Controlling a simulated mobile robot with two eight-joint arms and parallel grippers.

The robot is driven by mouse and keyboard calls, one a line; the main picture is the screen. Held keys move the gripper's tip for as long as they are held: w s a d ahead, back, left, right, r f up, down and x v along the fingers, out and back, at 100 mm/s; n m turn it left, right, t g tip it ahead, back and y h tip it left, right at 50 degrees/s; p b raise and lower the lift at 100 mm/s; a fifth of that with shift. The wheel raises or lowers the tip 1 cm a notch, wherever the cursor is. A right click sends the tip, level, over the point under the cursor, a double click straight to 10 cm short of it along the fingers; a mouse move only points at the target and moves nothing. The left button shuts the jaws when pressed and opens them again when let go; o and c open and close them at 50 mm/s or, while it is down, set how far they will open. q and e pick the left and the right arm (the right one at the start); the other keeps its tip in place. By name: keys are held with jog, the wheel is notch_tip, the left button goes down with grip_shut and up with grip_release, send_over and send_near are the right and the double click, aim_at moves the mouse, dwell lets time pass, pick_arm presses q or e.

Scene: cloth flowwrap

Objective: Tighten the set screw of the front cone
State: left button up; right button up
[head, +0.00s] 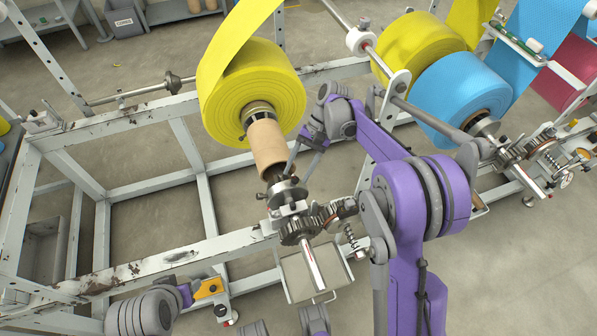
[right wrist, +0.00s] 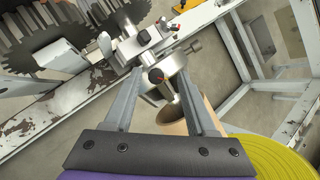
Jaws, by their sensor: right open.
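The front cone (head: 287,191) is a metal collar and cone on the shaft, at the near end of the brown cardboard core (head: 267,147) of the yellow roll. In the right wrist view the front cone (right wrist: 171,77) lies between my fingertips. A small reddish-tipped screw (right wrist: 157,76) shows on its collar; in the head view it is too small to tell. My right gripper (head: 291,167) is open and reaches down to the cone; its two fingers (right wrist: 161,78) stand apart around the collar, contact unclear. My left gripper (head: 192,292) is low at left, beside an orange-yellow piece (head: 208,288); its jaws are unclear.
The yellow roll (head: 262,88) sits just behind the cone, its web rising upward. Gears (head: 300,230) and a bearing block sit in front of it on the worn white frame beam (head: 150,262). A blue roll (head: 455,95) and another yellow roll (head: 420,42) stand at right.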

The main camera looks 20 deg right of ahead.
notch_tip(320, 180, up, 8)
jog(key=p, duration=0.1)
jog(key=shift+r, duration=0.1)
dwell(0.5)
jog(key=s+d+f+n+t+h, duration=0.1)
jog(key=s+f+n+t+h, duration=0.25)
jog(key=s, duration=0.85)
jog(key=s+d+f+n+t+h, duration=0.25)
jog(key=s+t, duration=0.25)
jog(key=s, duration=0.7)
notch_tip(320, 180, up, 13)
jog(key=w+p, duration=0.2)
jog(key=p, duration=0.8)
jog(key=shift+w+a+n+p, duration=0.3)
jog(key=shift+w+a+p, duration=0.05)
jog(key=shift+w+a, duration=0.05)
jog(key=shift+s+f, duration=0.1)
jog(key=shift+s, duration=0.1)
jog(key=shift+w, duration=0.1)
